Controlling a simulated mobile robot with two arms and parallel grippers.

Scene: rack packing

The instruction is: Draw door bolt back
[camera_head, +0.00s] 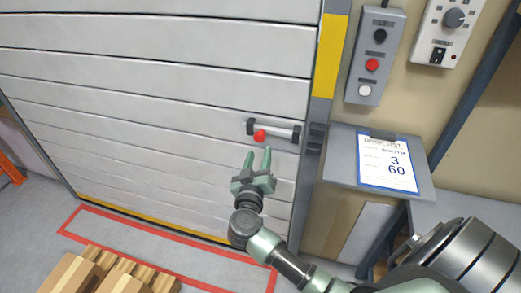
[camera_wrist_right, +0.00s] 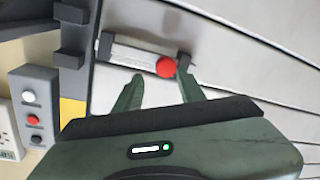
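The door bolt is a silver bar (camera_head: 279,131) between two black brackets on the white door (camera_head: 150,95), near its right edge. Its red knob (camera_head: 259,136) sits near the left bracket. Black blocks (camera_head: 315,136) are on the door frame to the right; I see no bar across the gap to them. My right gripper (camera_head: 258,152) is open and empty, just below the knob, fingers pointing up at the door. In the right wrist view the knob (camera_wrist_right: 166,66) shows beyond the fingertips, close to the right finger; contact cannot be told. My left gripper is out of view.
A button box (camera_head: 375,55) and a switch panel (camera_head: 447,30) are on the wall to the right. A clipboard sheet (camera_head: 387,163) lies on a grey ledge beside the frame. Wooden pallet goods (camera_head: 105,272) stand bottom left by a red floor outline (camera_head: 150,234).

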